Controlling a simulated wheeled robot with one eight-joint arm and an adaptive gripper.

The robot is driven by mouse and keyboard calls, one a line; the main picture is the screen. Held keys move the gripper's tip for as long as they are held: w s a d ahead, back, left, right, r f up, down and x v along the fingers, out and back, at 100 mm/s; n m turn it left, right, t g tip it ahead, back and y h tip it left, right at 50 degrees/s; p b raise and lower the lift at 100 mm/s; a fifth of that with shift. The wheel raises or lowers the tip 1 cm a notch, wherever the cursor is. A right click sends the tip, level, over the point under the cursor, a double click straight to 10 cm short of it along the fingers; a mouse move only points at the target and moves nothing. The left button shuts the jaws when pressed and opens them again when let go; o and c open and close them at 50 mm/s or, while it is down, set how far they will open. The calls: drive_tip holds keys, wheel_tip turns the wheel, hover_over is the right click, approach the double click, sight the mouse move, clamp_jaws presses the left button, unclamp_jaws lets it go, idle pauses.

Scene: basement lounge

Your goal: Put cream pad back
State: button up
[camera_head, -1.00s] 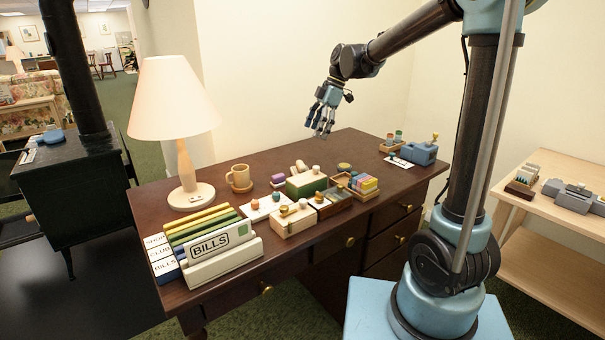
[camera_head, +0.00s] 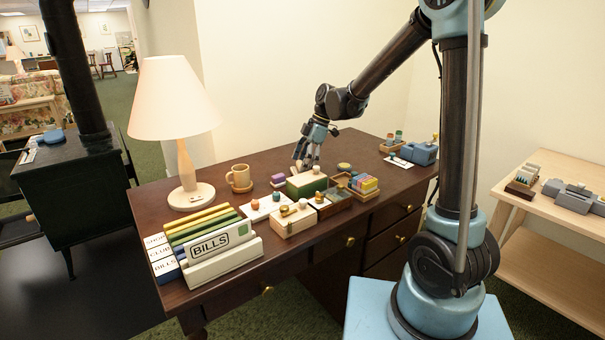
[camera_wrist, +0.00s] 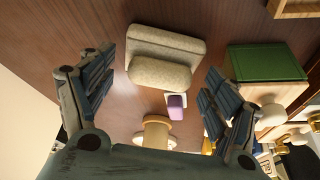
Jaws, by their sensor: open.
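The cream pad (camera_wrist: 165,58) lies on the dark desk in the wrist view: a pale, rounded block with a thick roll along its near side. My gripper (camera_wrist: 160,80) is open, with one finger to each side of the roll and nothing held. In the head view my gripper (camera_head: 309,158) hangs low over the desk, just behind the green box (camera_head: 306,186). The cream pad (camera_head: 297,164) is mostly hidden there by the fingers and the box. I cannot tell whether the fingers touch it.
The green box (camera_wrist: 265,63) stands close to the right finger in the wrist view. A lamp (camera_head: 185,186) and file holder (camera_head: 222,261) stand at left. The desk's back strip is fairly clear.

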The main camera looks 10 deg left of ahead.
drive_tip(key=shift+x, duration=1)
drive_tip(key=c, duration=0.9)
wheel_tip(320, 180, up, 28)
